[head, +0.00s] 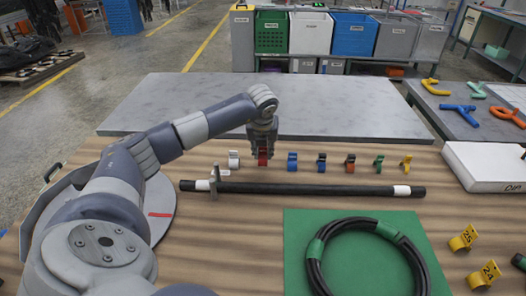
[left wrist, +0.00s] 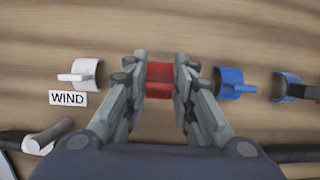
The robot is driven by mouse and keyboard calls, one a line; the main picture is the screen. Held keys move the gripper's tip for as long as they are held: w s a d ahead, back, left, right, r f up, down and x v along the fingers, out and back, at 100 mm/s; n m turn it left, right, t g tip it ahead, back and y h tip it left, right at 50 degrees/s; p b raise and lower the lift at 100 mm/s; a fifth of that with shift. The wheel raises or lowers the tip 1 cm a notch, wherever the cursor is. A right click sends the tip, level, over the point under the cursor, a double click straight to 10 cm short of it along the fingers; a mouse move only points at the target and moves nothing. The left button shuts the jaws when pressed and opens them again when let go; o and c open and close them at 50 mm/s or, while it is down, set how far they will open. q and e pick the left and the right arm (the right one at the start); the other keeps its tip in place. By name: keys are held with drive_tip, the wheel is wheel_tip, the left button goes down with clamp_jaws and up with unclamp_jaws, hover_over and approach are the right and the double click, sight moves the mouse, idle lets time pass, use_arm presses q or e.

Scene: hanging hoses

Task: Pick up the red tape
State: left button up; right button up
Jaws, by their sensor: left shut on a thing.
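The red tape (left wrist: 159,80) is a small red roll between the two fingers of my left gripper (left wrist: 160,85) in the left wrist view. The fingers touch it from both sides, and the gripper is shut on it. In the head view the left gripper (head: 263,150) points down at the row of tapes, with the red tape (head: 263,158) at its fingertips. I cannot tell whether the tape is clear of the wooden table. My right gripper is not in view.
A white tape (head: 234,158) stands left of the gripper, a blue tape (head: 292,161) right, with more coloured tapes beyond. A black hose (head: 300,189) lies in front of the row. A green mat (head: 296,250) with a coiled hose lies nearer. A grey panel (head: 180,100) lies behind.

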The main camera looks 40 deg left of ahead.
use_arm(q)
wheel_tip(320, 180, up, 2)
drive_tip(key=shift+r+p, duration=0.25)
drive_tip(key=shift+p, duration=0.25)
drive_tip(key=s+d, duration=1)
drive_tip(key=d, duration=0.2)
drive_tip(key=shift+s+r+b, duration=0.25)
drive_tip(key=shift+s+b, duration=0.05)
drive_tip(key=shift+s, duration=0.05)
drive_tip(key=shift+o, duration=0.2)
clamp_jaws()
